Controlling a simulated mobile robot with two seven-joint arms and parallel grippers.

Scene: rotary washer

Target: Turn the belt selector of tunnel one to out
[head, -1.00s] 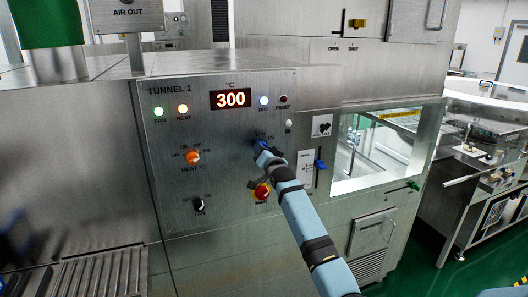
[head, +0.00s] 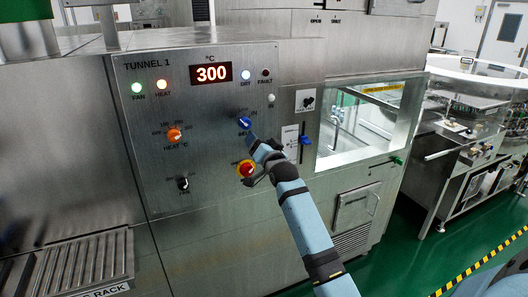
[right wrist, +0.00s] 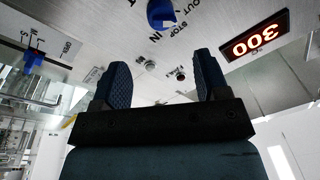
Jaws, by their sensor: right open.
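The belt selector, a blue knob (head: 245,123), is on the upright steel TUNNEL 1 panel (head: 215,110), right of the orange heat knob. My right gripper (head: 253,143) is just below the knob and does not hide it. In the right wrist view the knob (right wrist: 162,14) is at the top edge, with OUT, STOP and IN printed near it. There my right gripper (right wrist: 163,76) has two dark fingers spread apart, with nothing between them. The knob lies beyond the fingertips, apart from them. I cannot tell clearly which mark it points to. My left gripper is out of view.
A red and yellow stop button (head: 246,169) is close under my right gripper. The orange heat knob (head: 174,135) and a black knob (head: 183,184) are to the left. A blue lever (head: 305,140) and a lit window opening (head: 370,120) are to the right.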

